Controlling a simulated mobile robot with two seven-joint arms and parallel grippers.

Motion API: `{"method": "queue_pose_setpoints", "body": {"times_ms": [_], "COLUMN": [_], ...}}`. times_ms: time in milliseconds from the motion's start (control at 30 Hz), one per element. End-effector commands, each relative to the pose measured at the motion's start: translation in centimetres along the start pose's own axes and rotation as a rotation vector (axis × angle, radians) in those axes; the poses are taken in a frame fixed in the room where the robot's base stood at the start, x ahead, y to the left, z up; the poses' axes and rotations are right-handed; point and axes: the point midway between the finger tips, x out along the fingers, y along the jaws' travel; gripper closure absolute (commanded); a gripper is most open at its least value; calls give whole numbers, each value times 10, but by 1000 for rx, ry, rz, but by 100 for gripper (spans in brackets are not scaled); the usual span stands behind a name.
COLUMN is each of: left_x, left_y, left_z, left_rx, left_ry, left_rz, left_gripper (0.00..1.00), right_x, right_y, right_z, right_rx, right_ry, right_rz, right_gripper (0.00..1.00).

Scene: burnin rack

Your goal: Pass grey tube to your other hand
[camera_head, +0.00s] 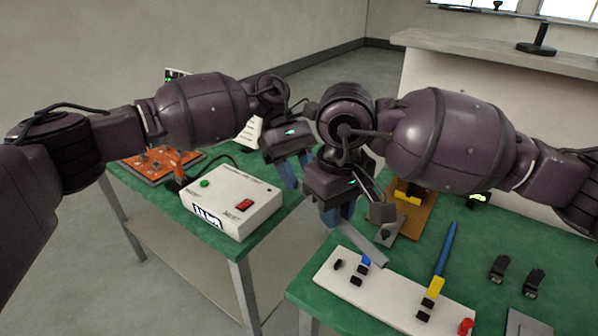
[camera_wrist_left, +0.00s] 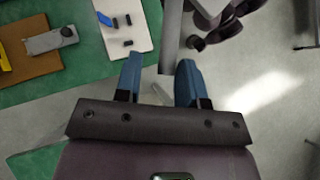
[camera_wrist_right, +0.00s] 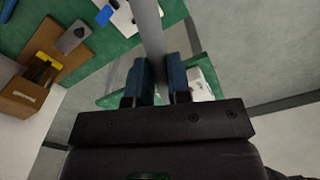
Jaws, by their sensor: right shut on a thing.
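The grey tube (camera_head: 368,246) is held in my right gripper (camera_head: 335,212) above the green bench, slanting down to the right in the head view. In the right wrist view, the tube (camera_wrist_right: 149,28) runs up from between the blue fingers of my right gripper (camera_wrist_right: 157,78), which is shut on it. My left gripper (camera_head: 289,172) is beside the right one, to its left in the head view. In the left wrist view, the blue fingers of my left gripper (camera_wrist_left: 159,82) stand apart with nothing gripped between them.
A white board (camera_head: 385,298) with a blue-and-yellow tool (camera_head: 441,270) lies below on the green bench. A brown block (camera_head: 417,215) and black clips (camera_head: 499,267) are farther along it. A white box with a red switch (camera_head: 233,200) stands on the left bench. Bare floor separates the benches.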

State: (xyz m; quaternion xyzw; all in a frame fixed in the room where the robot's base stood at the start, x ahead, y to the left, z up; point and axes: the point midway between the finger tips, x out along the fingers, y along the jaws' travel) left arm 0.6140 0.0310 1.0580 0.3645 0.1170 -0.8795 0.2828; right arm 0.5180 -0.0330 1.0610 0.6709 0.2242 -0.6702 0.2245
Motion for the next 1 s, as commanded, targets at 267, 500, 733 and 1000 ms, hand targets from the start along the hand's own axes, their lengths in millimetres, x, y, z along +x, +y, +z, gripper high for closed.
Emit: {"method": "queue_pose_setpoints", "body": {"times_ms": [267,500,733,1000], "left_x": [0,0,0,0], "left_y": [0,0,0,0], "left_z": [0,0,0,0], "left_rx": [1,1,0,0], "left_ry": [0,0,0,0], "left_rz": [2,1,1,0], "left_gripper": [100,100,100,100], "right_x": [0,0,0,-25], "right_y": [-1,-1,0,0], "right_z": [0,0,0,-1], "right_rx": [-3,-3,-1,-1], "right_ry": [0,1,0,5], "right_rz": [-2,-1,0,2], "right_gripper": [100,51,51,51]}}
